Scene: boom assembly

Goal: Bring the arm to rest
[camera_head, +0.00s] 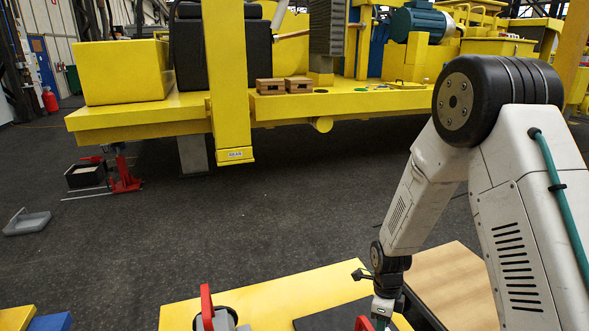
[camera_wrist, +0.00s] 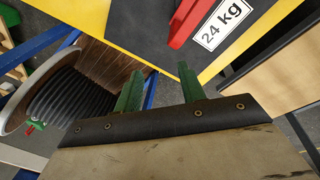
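My gripper (camera_wrist: 160,88) shows in the wrist view with two green fingers standing apart, and nothing is held between them. In the head view my arm reaches down on the right, and its wrist ends at the bottom edge, over the yellow-edged work surface (camera_head: 268,300). The fingertips are cut off or hidden there. In the wrist view the fingers are near a black panel (camera_wrist: 145,25) with yellow edges. A red handle (camera_wrist: 188,22) lies beyond the fingers, beside a white "24 kg" label (camera_wrist: 222,23).
A wooden board (camera_head: 455,285) lies beside the yellow surface. A large yellow machine (camera_head: 150,112) stands behind, with a hanging yellow post (camera_head: 229,90). The dark floor between is mostly clear.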

